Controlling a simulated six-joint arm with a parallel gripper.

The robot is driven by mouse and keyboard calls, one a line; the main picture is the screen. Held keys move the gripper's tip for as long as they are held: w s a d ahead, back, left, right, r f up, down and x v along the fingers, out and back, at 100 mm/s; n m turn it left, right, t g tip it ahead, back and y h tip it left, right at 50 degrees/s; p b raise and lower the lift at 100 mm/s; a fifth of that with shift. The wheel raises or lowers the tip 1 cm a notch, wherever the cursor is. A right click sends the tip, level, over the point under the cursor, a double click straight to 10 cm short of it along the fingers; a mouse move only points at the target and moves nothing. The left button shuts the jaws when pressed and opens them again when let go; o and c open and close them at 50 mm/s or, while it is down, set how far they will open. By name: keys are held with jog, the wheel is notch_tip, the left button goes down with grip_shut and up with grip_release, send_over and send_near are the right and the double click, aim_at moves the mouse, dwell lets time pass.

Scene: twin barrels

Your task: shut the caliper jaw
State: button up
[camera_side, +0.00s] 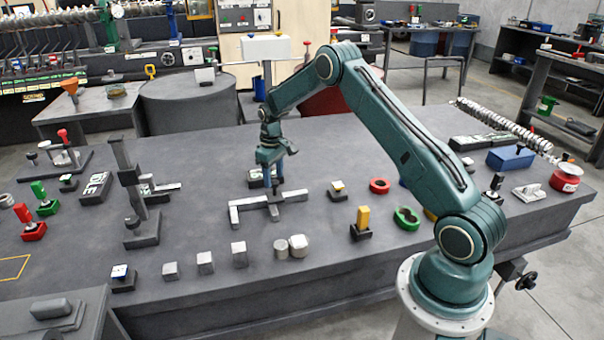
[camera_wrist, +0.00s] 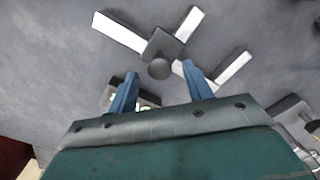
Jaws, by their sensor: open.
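A flat caliper (camera_side: 243,204) lies on the dark bench, with pale metal bars and a dark slider block (camera_wrist: 172,40) that carries a round dark knob (camera_wrist: 159,69). In the wrist view, pale arms (camera_wrist: 120,32) reach out from the slider, and a separate-looking pale piece (camera_wrist: 233,66) lies to the right. My gripper (camera_side: 274,174) is above the caliper. Its two blue fingers are apart, and in the wrist view the knob appears between the fingertips (camera_wrist: 160,69). I cannot tell whether they touch it. Part of the caliper is hidden behind the fingers.
A dark upright stand (camera_side: 130,190) is to the left. Several metal blocks (camera_side: 205,262) line the front.

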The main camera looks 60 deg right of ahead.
jog(key=shift+f, duration=0.75)
jog(key=c, duration=0.9)
jog(key=w+a, duration=0.7)
jog(key=shift+w+a, duration=0.2)
jog(key=o, duration=0.9)
jog(key=shift+a, duration=0.1)
